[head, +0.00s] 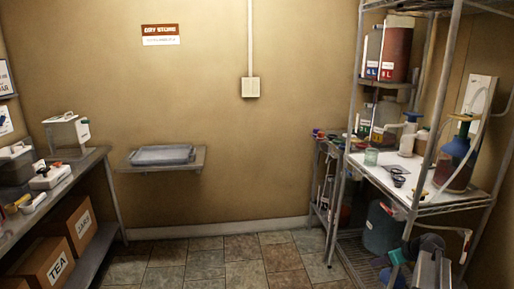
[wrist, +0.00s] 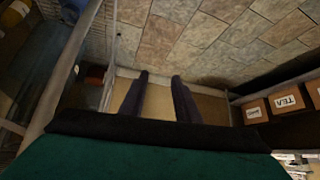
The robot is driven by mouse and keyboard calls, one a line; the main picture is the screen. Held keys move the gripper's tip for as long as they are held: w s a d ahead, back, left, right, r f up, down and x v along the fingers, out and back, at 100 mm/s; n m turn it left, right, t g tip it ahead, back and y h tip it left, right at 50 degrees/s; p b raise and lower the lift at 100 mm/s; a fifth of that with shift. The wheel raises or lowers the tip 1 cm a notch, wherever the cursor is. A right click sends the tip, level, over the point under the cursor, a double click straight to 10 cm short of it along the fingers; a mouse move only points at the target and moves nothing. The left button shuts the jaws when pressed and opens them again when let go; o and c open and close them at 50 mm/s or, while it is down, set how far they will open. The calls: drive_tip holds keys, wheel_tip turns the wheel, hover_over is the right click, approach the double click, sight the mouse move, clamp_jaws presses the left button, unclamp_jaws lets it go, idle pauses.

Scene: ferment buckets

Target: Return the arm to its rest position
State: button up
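My gripper (wrist: 160,78) shows in the wrist view with two dark fingers standing apart. Nothing is between them; floor tiles and a tan wall strip show beyond. A dark band and the green gripper body fill the bottom of that view. In the wrist view the gripper is near a metal shelf post (wrist: 75,65) on the left, apart from it as far as I can see. In the head view, teal and grey parts at the lower right may be my arm, but I cannot tell the fingers there.
A wire rack (head: 425,200) with jugs, bottles and a blue flask (head: 459,155) stands at right. A left bench (head: 85,160) has boxes marked TEA (head: 58,268) and JARS (head: 80,226) below. A wall shelf holds a grey tray (head: 162,154). The middle floor (head: 215,262) is clear.

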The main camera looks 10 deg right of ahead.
drive_tip(key=s+a+f+m+g+y, duration=0.1)
drive_tip(key=s+a+f+g, duration=0.3)
drive_tip(key=a+f, duration=0.9)
drive_tip(key=s+a+f+m+g, duration=0.15)
drive_tip(key=s+a+f, duration=0.45)
drive_tip(key=a+f, duration=0.6)
drive_tip(key=s+a+f+g+h, duration=0.1)
drive_tip(key=s+a+f+g, duration=0.1)
drive_tip(key=s+a, duration=0.3)
drive_tip(key=s+a+f+g+h, duration=0.1)
drive_tip(key=s+a+f+g, duration=0.2)
drive_tip(key=s, duration=1)
drive_tip(key=s+a+f+g+h, duration=0.1)
drive_tip(key=s+a+f+g, duration=0.1)
drive_tip(key=s+a+f, duration=0.3)
drive_tip(key=s+a, duration=0.4)
drive_tip(key=shift+s+f, duration=0.35)
drive_tip(key=shift+s, duration=0.05)
drive_tip(key=shift+d, duration=0.1)
